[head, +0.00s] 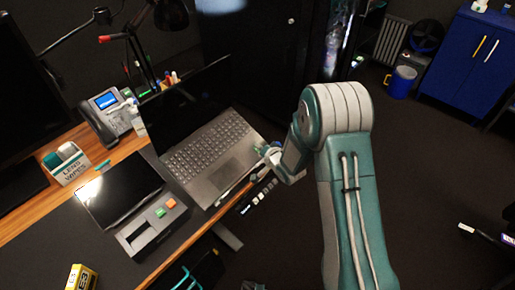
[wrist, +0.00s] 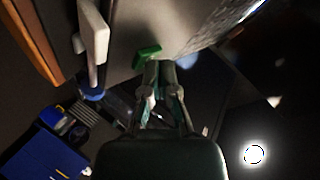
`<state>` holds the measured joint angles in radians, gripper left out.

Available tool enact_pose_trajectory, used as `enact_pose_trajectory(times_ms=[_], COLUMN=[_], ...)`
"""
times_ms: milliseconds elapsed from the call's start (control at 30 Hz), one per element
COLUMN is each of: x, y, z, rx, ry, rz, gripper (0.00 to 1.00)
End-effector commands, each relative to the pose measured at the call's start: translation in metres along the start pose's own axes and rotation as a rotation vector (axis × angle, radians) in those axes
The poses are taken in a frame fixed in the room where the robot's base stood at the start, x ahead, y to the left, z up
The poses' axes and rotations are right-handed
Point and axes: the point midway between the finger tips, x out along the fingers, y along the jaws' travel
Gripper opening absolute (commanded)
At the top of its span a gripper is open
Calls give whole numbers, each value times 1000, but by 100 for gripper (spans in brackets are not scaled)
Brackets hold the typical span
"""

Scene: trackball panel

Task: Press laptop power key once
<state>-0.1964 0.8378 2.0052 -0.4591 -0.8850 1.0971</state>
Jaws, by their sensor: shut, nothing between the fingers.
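The open laptop (head: 232,160) sits on the desk with its dark screen raised; its grey body also shows at the top of the wrist view (wrist: 185,20). My gripper (head: 262,152) is at the right side of the laptop, by the keyboard's edge. In the wrist view, my gripper (wrist: 165,66) has its fingers together and empty, with the tips beside a small green piece (wrist: 147,54) by the grey surface. I cannot tell whether the tips touch it, or whether it is the power key. No key marked as power can be made out.
A desk phone (head: 107,118) and a lens wipes box (head: 68,164) stand behind. A blue cabinet (head: 470,70) is far right.

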Motion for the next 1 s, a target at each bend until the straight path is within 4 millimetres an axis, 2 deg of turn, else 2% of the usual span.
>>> enact_pose_trajectory(times_ms=[267, 567, 1000], x=[-9, -10, -35], y=[-6, -7, -26], z=[-7, -8, -26], rx=[0, 0, 0], ry=[0, 0, 2], rz=[0, 0, -1], gripper=[0, 0, 0])
